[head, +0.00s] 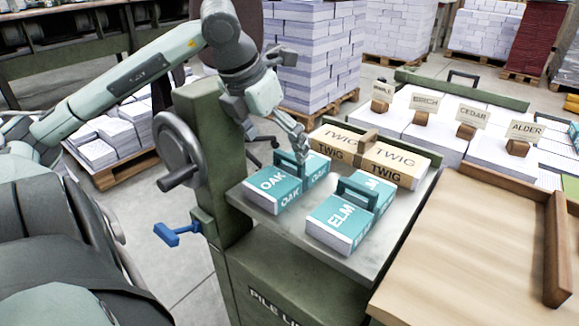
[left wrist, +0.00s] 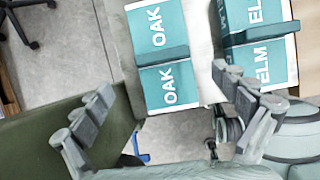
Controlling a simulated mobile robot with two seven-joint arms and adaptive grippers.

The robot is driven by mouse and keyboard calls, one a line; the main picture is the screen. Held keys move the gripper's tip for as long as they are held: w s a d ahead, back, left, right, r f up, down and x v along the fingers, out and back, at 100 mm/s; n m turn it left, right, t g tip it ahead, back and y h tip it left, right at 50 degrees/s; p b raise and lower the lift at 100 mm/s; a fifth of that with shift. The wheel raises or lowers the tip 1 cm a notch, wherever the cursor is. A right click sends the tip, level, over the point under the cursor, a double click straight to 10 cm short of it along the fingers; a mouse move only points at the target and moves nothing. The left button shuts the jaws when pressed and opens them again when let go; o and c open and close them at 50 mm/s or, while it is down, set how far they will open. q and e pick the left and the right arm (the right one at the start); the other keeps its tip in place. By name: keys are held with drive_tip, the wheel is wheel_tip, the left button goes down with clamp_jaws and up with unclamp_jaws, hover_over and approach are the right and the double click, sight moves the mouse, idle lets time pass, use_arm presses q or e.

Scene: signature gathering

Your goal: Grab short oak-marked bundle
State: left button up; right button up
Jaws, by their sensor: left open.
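The short teal-wrapped bundle marked OAK (head: 268,190) lies on the grey metal platform (head: 330,252), with a dark teal handle (head: 288,167) across its top. In the left wrist view the OAK bundle (left wrist: 172,94) is at top centre, its handle (left wrist: 162,56) running across it. My left gripper (head: 301,152) is open and empty above the far end of the OAK bundle. In the left wrist view its two fingers (left wrist: 163,84) are spread wide, with the bundle beyond and between them. My right gripper is in neither view.
A teal ELM bundle (head: 336,221) with a handle lies close to the right. A longer tan TWIG bundle (head: 399,165) lies behind. A green post with a handwheel (head: 180,153) stands left. Paper stacks with name cards (head: 472,114) and a wooden tray (head: 470,245) are to the right.

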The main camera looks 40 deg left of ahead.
sight(289, 170)
use_arm(q)
drive_tip(key=shift+w+a+f, duration=0.1)
drive_tip(key=shift+f, duration=0.2)
drive_tip(key=x, duration=0.6)
drive_tip(key=shift+w+d+f, duration=0.15)
drive_tip(key=shift+w+d, duration=0.1)
drive_tip(key=shift+d, duration=0.1)
drive_tip(key=shift+w+f, duration=0.1)
drive_tip(key=shift+f, duration=0.1)
drive_tip(key=shift+c, duration=0.3)
drive_tip(key=c, duration=1.4)
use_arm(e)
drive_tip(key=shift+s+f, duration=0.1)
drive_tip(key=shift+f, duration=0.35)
